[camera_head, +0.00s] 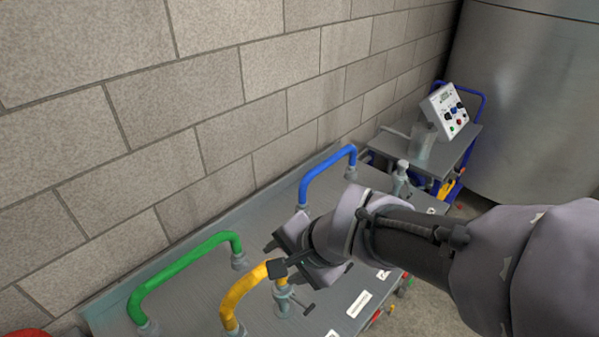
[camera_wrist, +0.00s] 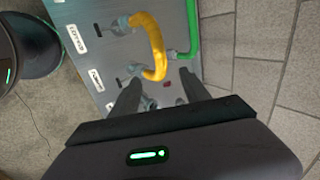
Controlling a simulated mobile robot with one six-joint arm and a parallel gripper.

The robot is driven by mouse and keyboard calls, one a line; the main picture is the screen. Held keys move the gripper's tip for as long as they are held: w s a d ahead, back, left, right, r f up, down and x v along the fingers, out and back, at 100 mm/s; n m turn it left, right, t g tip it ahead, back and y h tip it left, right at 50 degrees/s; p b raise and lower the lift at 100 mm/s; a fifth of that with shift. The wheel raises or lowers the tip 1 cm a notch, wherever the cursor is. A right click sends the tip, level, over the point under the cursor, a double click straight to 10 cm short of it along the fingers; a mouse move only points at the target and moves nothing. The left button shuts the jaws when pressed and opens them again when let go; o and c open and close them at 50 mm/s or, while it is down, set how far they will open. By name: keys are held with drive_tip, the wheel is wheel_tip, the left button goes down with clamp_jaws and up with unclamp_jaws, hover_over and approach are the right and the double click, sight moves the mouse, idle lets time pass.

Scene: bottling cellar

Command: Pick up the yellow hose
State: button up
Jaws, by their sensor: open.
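The yellow hose (camera_head: 238,297) is a curved loop on the grey panel (camera_head: 268,213), with its ends at grey fittings. In the wrist view the yellow hose (camera_wrist: 154,45) arches ahead of my fingers, its bend nearest them. My gripper (camera_head: 282,256) is beside the hose's upper end in the head view and hides part of the panel there. In the wrist view my gripper (camera_wrist: 158,92) is open, and its two dark fingers point toward the hose's bend. Nothing is held. I cannot tell whether a finger touches the hose.
A green hose (camera_head: 185,266) lies left of the yellow one, and a blue hose (camera_head: 327,172) is farther along the panel. Valve fittings and white labels (camera_head: 359,304) line the panel's near side. A block wall (camera_head: 215,130) stands behind; a cart with a control box (camera_head: 447,112) is beyond.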

drive_tip(key=b, duration=0.3)
approach(254, 278)
drive_tip(key=b+x, duration=0.2)
drive_tip(key=x, duration=0.4)
drive_tip(key=shift+w+d+f+b, duration=0.1)
drive_tip(key=shift+w+f+b, duration=0.05)
drive_tip(key=shift+w+b, duration=0.15)
drive_tip(key=shift+a+f, duration=0.35)
drive_tip(key=shift+f, duration=0.05)
drive_tip(key=b+x, duration=0.2)
drive_tip(key=x, duration=0.2)
drive_tip(key=shift+a+f+b, duration=0.1)
drive_tip(key=shift+f+b, duration=0.25)
drive_tip(key=shift+f, duration=0.05)
drive_tip(key=shift+w+a, duration=0.1)
drive_tip(key=shift+r, duration=0.2)
drive_tip(key=shift+c, duration=0.9)
clamp_jaws()
